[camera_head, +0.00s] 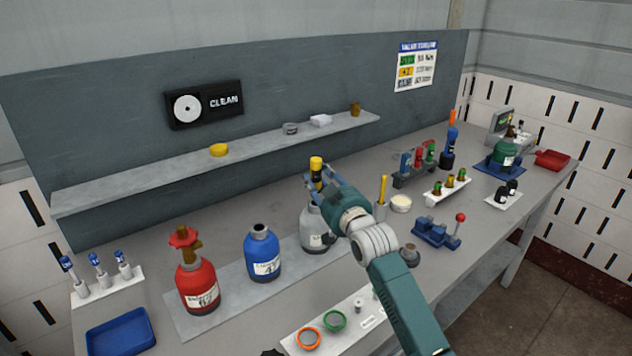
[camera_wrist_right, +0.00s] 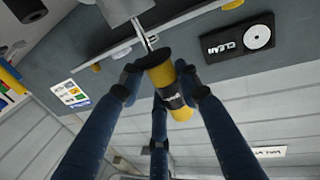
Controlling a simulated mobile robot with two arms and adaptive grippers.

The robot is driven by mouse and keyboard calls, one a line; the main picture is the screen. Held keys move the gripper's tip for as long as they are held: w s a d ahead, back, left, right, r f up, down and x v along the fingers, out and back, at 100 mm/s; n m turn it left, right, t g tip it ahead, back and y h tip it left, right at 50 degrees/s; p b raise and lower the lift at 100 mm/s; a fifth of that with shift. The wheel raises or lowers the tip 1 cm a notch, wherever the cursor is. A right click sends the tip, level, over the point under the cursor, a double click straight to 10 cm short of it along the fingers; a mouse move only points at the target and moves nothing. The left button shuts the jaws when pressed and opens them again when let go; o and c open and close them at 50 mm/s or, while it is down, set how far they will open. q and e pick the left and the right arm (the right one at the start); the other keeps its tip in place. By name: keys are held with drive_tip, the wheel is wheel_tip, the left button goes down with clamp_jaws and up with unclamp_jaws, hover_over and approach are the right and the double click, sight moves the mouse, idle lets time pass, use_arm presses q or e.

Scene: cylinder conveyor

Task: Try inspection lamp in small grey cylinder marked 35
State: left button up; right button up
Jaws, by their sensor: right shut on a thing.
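The small grey cylinder (camera_head: 312,236) stands on the bench at the right end of a row with a red and a blue cylinder. Its label is too small to read. My right gripper (camera_head: 317,181) is above it, shut on the yellow and black inspection lamp (camera_head: 316,164). In the right wrist view the fingers (camera_wrist_right: 160,90) close around the lamp (camera_wrist_right: 164,82). The lamp's thin metal rod points toward the grey cylinder (camera_wrist_right: 122,10). I cannot tell whether the rod's tip is inside the neck. My left gripper is not in view.
The blue cylinder (camera_head: 263,254) and red cylinder (camera_head: 197,284) stand to the left. A yellow pencil-like tool in a holder (camera_head: 382,197), a white bowl (camera_head: 401,203) and a blue vise (camera_head: 436,233) are to the right. A wall shelf (camera_head: 262,146) runs behind.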

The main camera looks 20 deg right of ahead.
drive_tip(key=shift+r+p, duration=4.25)
drive_tip(key=shift+r, duration=0.65)
